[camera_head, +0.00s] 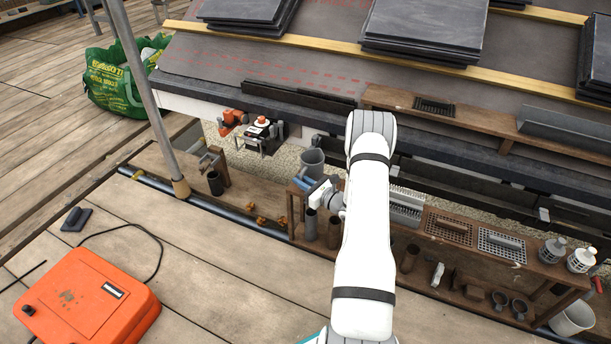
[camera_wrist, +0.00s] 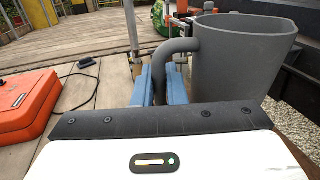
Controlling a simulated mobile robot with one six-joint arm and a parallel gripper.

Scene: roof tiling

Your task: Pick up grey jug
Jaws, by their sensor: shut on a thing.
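The grey jug (camera_wrist: 238,62) fills the right of the wrist view, upright, with its handle toward the left. My gripper (camera_wrist: 160,80) has its blue fingers on either side of the jug's handle and is shut on it. In the head view the jug (camera_head: 312,161) shows just beyond my gripper (camera_head: 303,184), above the left end of the wooden shelf. My white arm hides part of the shelf to the right. Whether the jug's base touches anything is hidden.
The wooden shelf (camera_head: 447,226) holds grates and vents to the right. Roof slates (camera_head: 425,27) are stacked on the sloping roof behind. An orange case (camera_head: 85,298) lies on the decking at the left, which is otherwise mostly clear.

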